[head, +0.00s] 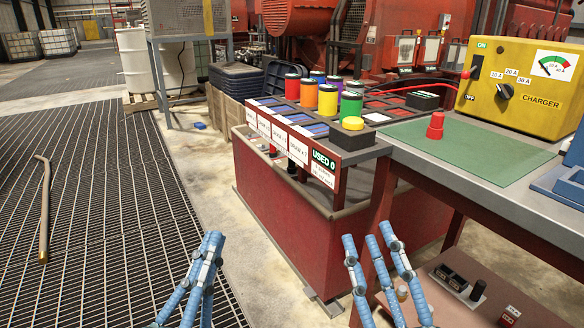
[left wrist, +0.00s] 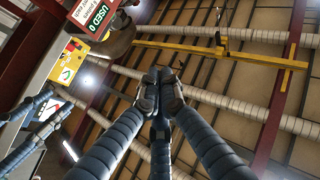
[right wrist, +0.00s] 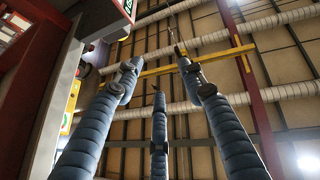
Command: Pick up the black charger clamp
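The yellow charger (head: 525,85) stands on the grey bench at the right of the head view. It has a dial, a black knob and a switch lever. A small red piece (head: 435,127) stands on the green mat (head: 470,146) before it. I cannot make out a black charger clamp for certain. My left gripper (head: 212,242) is low, left of the red bin, with its fingers together and empty; they also meet in the left wrist view (left wrist: 160,82). My right gripper (head: 370,242) is in front of the bin, fingers spread and empty, also in the right wrist view (right wrist: 158,75).
A red bin (head: 285,220) carries a rack of colored cylinders and a "USED 0" sign (head: 323,167). A blue tray (head: 562,185) sits at the bench's right edge. A lower shelf (head: 450,305) holds small dark parts. Floor grating (head: 110,220) at left is mostly clear, with a bent pipe (head: 44,205).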

